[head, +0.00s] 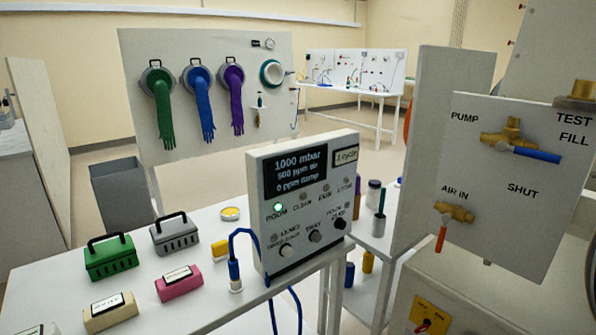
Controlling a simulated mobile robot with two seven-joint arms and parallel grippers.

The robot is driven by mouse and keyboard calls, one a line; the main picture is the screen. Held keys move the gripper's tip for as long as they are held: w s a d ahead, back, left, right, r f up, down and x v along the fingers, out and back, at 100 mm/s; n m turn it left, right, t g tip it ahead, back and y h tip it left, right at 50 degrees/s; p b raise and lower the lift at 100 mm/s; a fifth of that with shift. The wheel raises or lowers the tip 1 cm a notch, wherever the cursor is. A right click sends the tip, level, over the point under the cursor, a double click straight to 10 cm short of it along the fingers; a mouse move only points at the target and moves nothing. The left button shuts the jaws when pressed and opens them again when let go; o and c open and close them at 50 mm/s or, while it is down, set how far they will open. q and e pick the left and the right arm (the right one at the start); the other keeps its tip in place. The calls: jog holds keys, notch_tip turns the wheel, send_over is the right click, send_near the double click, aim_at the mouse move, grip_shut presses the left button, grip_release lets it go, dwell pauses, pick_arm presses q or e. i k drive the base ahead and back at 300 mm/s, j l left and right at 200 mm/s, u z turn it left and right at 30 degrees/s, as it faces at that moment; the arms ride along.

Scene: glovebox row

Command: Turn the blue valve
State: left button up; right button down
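The blue valve is a brass valve with a blue lever (537,154) on the white panel (485,215) at the right. Its lever points right and slightly down from the brass body (503,138). PUMP is printed to its upper left, TEST and FILL to its upper right, and SHUT below. A second brass valve with a red lever (441,238) sits lower left on the same panel, beside AIR IN. Its lever hangs down. Neither of my grippers shows in the head view, and nothing is seen touching either valve.
A control box (303,205) with a lit screen stands on the white table (200,310) in the middle. Green (110,258) and grey (175,235) cases stand left of it. A tall grey board (443,140) stands left of the valve panel. Brass fitting (583,90) is cut off at the right edge.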

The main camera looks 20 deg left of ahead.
aim_at(502, 147)
jog(key=z, duration=1.65)
jog(key=i+j, duration=0.1)
jog(key=i+u, duration=0.15)
jog(key=u, duration=0.15)
jog(key=i+u, duration=0.2)
jog(key=u, duration=0.15)
